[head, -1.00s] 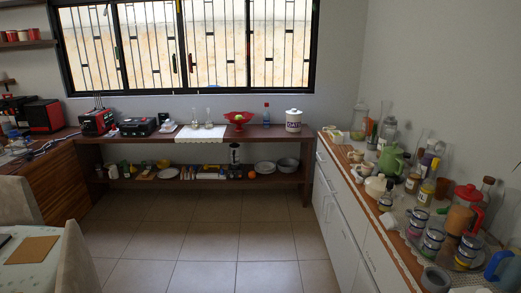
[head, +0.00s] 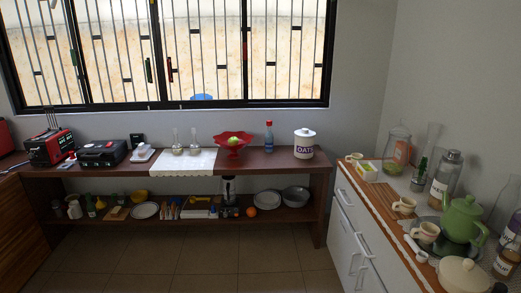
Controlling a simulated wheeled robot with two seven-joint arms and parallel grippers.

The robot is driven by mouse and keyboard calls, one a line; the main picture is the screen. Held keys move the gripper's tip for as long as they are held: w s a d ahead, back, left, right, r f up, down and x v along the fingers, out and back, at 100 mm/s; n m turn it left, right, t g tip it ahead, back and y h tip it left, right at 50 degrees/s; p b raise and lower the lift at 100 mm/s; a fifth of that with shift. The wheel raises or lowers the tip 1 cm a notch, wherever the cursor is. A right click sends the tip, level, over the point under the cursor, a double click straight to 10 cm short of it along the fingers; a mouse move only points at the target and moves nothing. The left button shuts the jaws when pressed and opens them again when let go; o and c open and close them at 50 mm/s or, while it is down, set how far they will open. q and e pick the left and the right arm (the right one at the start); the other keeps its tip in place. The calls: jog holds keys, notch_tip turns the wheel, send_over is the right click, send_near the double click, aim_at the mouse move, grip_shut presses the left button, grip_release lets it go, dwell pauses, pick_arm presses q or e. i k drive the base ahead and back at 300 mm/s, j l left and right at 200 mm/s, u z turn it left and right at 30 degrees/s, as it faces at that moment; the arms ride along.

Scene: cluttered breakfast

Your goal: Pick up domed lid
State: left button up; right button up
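A cream, rounded, domed piece with a small knob on top (head: 464,274) stands on the right counter, at the bottom right of the head view. The frame's bottom edge cuts it off, and I cannot tell whether it is a loose lid or the top of a pot. A green teapot (head: 462,218) stands just behind it. Neither of my grippers is in view.
The right counter (head: 411,245) is crowded with cream cups (head: 405,205), bottles and jars. The back shelf (head: 262,162) holds a red bowl (head: 233,143) and an OATS canister (head: 304,144). Floor (head: 190,262) in front of the shelf is clear.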

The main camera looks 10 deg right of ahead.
aim_at(399, 131)
jog(key=i+z, duration=0.15)
jog(key=i, duration=0.3)
jog(key=i+j+z, duration=0.15)
jog(key=i, duration=0.35)
jog(key=i+j+z, duration=0.15)
jog(key=i, duration=0.3)
jog(key=i+j+z, duration=0.15)
jog(key=i, duration=0.3)
